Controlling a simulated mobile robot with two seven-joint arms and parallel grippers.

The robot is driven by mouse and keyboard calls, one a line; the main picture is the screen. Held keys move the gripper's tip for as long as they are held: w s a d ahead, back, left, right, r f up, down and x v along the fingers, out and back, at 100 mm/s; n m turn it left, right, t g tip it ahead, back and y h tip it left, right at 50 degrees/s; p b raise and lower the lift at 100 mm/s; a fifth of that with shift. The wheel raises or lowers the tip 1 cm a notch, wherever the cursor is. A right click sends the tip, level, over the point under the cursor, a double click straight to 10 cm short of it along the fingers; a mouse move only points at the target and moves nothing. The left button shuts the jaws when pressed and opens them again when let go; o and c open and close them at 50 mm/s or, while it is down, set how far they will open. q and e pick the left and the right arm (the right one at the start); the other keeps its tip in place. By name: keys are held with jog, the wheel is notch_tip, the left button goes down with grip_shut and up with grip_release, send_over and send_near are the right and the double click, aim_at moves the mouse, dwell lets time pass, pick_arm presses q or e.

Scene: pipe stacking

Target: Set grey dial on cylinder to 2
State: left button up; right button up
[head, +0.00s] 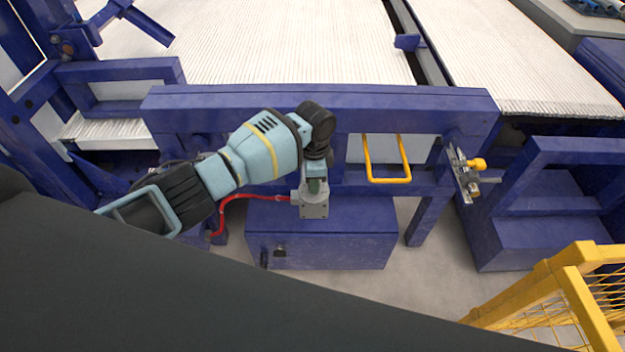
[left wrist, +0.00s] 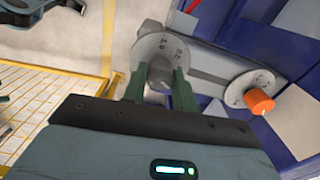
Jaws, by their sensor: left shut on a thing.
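The grey dial (left wrist: 160,72) shows in the left wrist view between the two green fingers of my left gripper (left wrist: 160,88). The fingers are closed on its knob. A pale round plate (left wrist: 148,47) with small dark marks lies behind the knob. The marks are too small to read, so I cannot tell the setting. In the head view my left gripper (head: 315,180) points down at a grey metal block (head: 314,207). The dial itself is hidden there. My right gripper is not in view.
An orange knob (left wrist: 260,102) on a second round plate sits beside the dial. In the head view a red hose (head: 240,197) runs to the block, above a blue box (head: 330,250). A yellow handle (head: 390,180) is to the right. A yellow fence (head: 570,285) stands at lower right.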

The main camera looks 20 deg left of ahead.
pick_arm(q)
jog(key=n, duration=0.4)
jog(key=shift+n, duration=0.3)
jog(key=n, duration=0.3)
jog(key=shift+n, duration=0.3)
jog(key=n, duration=0.3)
jog(key=shift+n, duration=0.3)
jog(key=shift+r+n, duration=0.1)
jog(key=shift+n, duration=1.8)
jog(key=shift+w, duration=0.1)
jog(key=o, duration=1)
